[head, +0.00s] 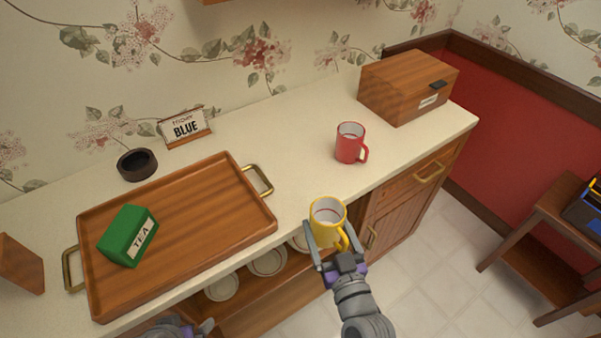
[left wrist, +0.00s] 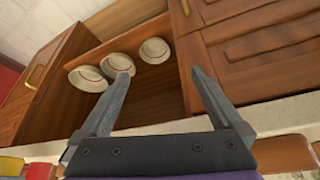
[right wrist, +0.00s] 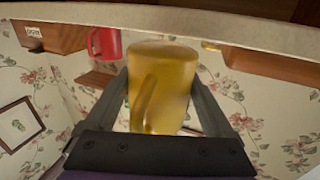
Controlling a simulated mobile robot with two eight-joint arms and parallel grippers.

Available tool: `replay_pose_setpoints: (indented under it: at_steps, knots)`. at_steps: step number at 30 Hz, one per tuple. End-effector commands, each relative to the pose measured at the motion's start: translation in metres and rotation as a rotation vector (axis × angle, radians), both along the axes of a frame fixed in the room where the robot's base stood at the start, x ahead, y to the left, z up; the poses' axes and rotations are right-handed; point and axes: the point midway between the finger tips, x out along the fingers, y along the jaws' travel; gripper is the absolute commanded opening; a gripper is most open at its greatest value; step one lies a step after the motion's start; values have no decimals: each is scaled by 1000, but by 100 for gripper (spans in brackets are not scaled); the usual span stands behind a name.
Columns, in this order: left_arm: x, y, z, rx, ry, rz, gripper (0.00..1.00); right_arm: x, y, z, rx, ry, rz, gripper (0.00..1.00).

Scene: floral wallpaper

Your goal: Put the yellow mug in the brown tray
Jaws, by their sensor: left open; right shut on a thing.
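The yellow mug (head: 327,207) is held upright by my right gripper (head: 329,245) at the counter's front edge, right of the tray; whether it touches the counter is unclear. In the right wrist view the yellow mug (right wrist: 178,75) sits between the two fingers, handle towards the camera. The brown tray (head: 205,240) lies on the counter at left, with brass handles and a green tea box (head: 120,232) in its left part. My left gripper (left wrist: 160,75) is open and empty in front of the lower cabinet; only its top shows at the head view's bottom edge.
A red mug (head: 349,146) stands on the counter beyond the yellow one. A wooden box (head: 395,90) stands at the back right. A dark round bowl (head: 137,165) and a sign (head: 185,128) are behind the tray. Bowls (head: 266,262) sit on the shelf below. The tray's right part is clear.

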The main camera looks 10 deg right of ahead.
Motion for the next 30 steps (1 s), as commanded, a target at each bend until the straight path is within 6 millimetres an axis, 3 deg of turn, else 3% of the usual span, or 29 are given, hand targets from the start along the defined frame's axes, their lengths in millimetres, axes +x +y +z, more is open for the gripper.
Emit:
replay_pose_setpoints:
  at_steps: [9, 13, 24, 30]
  knots:
    - [0, 0, 0, 0, 0, 0, 100, -2, 0, 0, 0, -1, 0, 14]
    - [0, 0, -3, 0, 1, 0, 100, 9, 0, -1, -2, 0, -1, 14]
    - [-1, 0, -15, 0, 5, 0, 100, 102, 2, -2, -2, 0, -1, 14]
    - [-1, 0, -17, 0, 5, 0, 100, 135, 3, -1, -1, 0, -1, 14]
